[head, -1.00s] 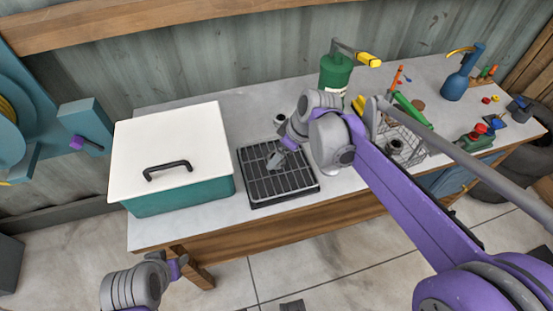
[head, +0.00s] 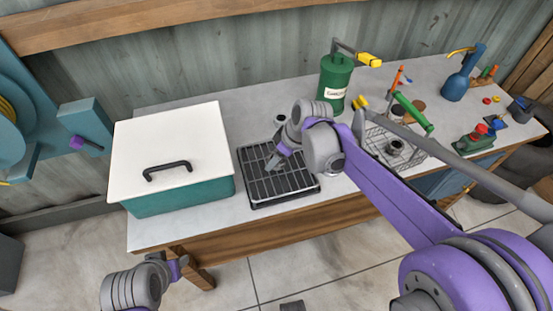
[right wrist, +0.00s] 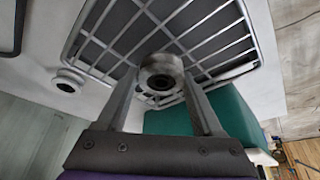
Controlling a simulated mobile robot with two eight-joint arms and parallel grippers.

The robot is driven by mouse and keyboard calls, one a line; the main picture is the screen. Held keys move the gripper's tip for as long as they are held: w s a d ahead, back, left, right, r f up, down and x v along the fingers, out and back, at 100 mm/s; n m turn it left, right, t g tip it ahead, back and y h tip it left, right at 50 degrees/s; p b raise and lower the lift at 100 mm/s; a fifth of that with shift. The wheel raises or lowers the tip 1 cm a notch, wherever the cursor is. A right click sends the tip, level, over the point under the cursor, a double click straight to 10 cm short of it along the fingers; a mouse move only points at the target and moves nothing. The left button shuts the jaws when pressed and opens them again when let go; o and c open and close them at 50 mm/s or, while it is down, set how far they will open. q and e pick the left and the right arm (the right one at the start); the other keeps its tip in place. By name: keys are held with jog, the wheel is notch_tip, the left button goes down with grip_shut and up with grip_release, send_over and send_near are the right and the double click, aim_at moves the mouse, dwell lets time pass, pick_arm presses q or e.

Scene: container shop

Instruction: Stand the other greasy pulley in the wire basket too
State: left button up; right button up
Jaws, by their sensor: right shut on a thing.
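My right gripper (head: 274,163) is over the black slatted tray (head: 258,196) in the head view. In the right wrist view its fingers (right wrist: 164,82) are shut on a dark grey ring-shaped pulley (right wrist: 161,66), with the tray behind it. The head view hardly shows this pulley. The wire basket (head: 420,152) is right of my arm, with another dark pulley (head: 395,147) in it. A third, light-rimmed pulley (head: 280,119) lies on the bench behind the tray. My left gripper (head: 178,267) is low at the bottom left; its jaws cannot be made out.
A teal box with a white lid (head: 170,150) stands left of the tray. A green canister (head: 336,80) stands behind my right arm. A blue bottle (head: 458,82), a green tool (head: 414,114) and small coloured items are at the right. Bare bench lies in front of the canister.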

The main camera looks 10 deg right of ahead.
grip_shut()
notch_tip(320, 180, up, 10)
jog(key=s+d+f+m+h, duration=0.1)
jog(key=d+m+h, duration=0.1)
jog(key=d+m, duration=0.7)
jog(key=s+d+f+m+g+h+p, duration=0.1)
jog(key=d+m+h, duration=0.3)
jog(key=d, duration=0.8)
jog(key=s+d+f+m+h, duration=0.1)
jog(key=d+m, duration=0.7)
jog(key=d, duration=0.3)
jog(key=shift+m, duration=0.3)
jog(key=f, duration=0.5)
jog(key=shift+d+f, duration=0.2)
jog(key=shift+f, duration=0.2)
notch_tip(320, 180, down, 4)
jog(key=shift+f+b, duration=0.1)
jog(key=shift+b, duration=0.2)
